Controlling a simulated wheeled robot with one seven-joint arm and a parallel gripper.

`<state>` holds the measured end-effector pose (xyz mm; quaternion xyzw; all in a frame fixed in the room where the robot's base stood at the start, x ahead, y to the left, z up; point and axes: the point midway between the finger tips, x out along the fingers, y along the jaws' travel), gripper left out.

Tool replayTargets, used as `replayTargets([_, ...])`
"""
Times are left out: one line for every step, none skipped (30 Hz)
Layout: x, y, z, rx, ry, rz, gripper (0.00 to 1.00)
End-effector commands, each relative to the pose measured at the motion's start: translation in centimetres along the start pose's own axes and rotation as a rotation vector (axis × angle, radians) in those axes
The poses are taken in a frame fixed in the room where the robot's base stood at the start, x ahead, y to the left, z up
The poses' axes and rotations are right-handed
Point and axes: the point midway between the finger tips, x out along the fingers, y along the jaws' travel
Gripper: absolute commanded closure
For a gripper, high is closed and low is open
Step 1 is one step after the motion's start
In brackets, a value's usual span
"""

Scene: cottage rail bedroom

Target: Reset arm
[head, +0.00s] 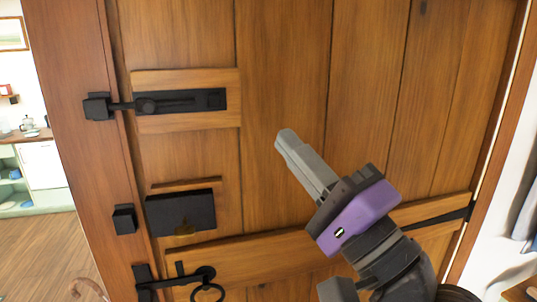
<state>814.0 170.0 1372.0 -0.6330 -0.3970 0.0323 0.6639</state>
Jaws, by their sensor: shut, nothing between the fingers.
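My gripper (287,139) is grey with a purple band and reaches up and left from the lower right of the head view. Its fingers are together with nothing between them. It is in front of a wooden plank door (285,60) and appears apart from the black hardware. A black sliding bolt (180,102) sits on a wooden block at the upper left of the door, its rod reaching to a black keeper (97,106) on the frame. Whether the gripper touches the door surface cannot be told.
A black lock box (180,212) and a ring handle with latch (207,292) are on the door's left side. A wooden frame post (75,100) stands left. Beyond it are a wooden floor (40,255) and a pale cabinet (42,165). A white wall (505,180) is at right.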

Motion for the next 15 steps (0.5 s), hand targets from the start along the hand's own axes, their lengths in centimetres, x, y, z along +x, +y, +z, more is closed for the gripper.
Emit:
replayTargets([-1.1,1.0,-0.7,-0.064,0.044,0.006,1.0])
replayTargets([-1.6,1.4,-1.2,-0.106,0.069,0.008,1.0])
replayTargets([-2.5,2.0,-1.7,-0.162,0.102,0.014,1.0])
replayTargets([-3.2,2.5,-2.1,-0.204,0.126,0.021,1.0])
replayTargets([-3.9,3.1,-2.5,-0.245,0.15,0.03,1.0])
replayTargets([-5.0,3.9,-2.9,-0.301,0.181,0.046,1.0])
replayTargets([-5.9,4.5,-3.2,-0.345,0.204,0.06,1.0])
replayTargets([-6.8,5.1,-3.5,-0.391,0.227,0.075,1.0])
replayTargets([-8.2,6.0,-3.9,-0.454,0.256,0.1,1.0])
replayTargets([-9.3,6.6,-4.1,-0.501,0.277,0.119,1.0])
replayTargets([-10.4,7.2,-4.2,-0.549,0.296,0.141,1.0])
replayTargets([-11.9,8.1,-4.4,-0.612,0.318,0.173,1.0])
replayTargets([-13.1,8.7,-4.5,-0.658,0.333,0.198,1.0])
replayTargets([-14.2,9.2,-4.5,-0.702,0.345,0.222,1.0])
replayTargets([-15.8,9.9,-4.5,-0.761,0.359,0.255,1.0])
